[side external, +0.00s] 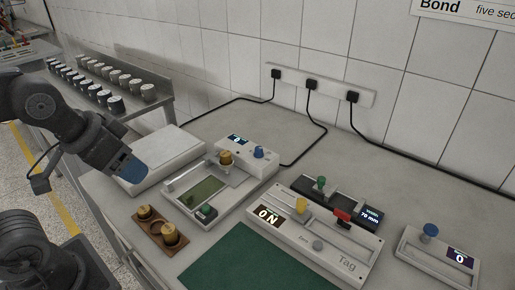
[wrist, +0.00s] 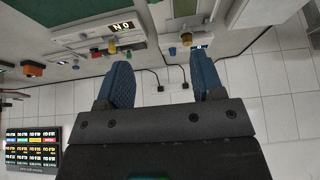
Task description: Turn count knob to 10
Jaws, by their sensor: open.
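Two blue knobs are in the side view. One blue knob (side external: 258,152) is on the white unit at the back, beside a small lit display (side external: 237,139). The other blue knob (side external: 430,230) is on a box at the right, whose display (side external: 460,257) reads 0. The labels are too small to tell which is the count knob. My gripper (side external: 132,170) is at the left, raised and well apart from both knobs. In the wrist view my gripper (wrist: 164,80) has two blue fingers spread apart with nothing between them.
A white flat box (side external: 155,160) lies on the bench near my gripper. A wooden block with brass knobs (side external: 160,230) stands in front. The Tag unit (side external: 330,245) has an ON display. A green mat (side external: 250,265) lies in front. Black cables run to wall sockets (side external: 311,84).

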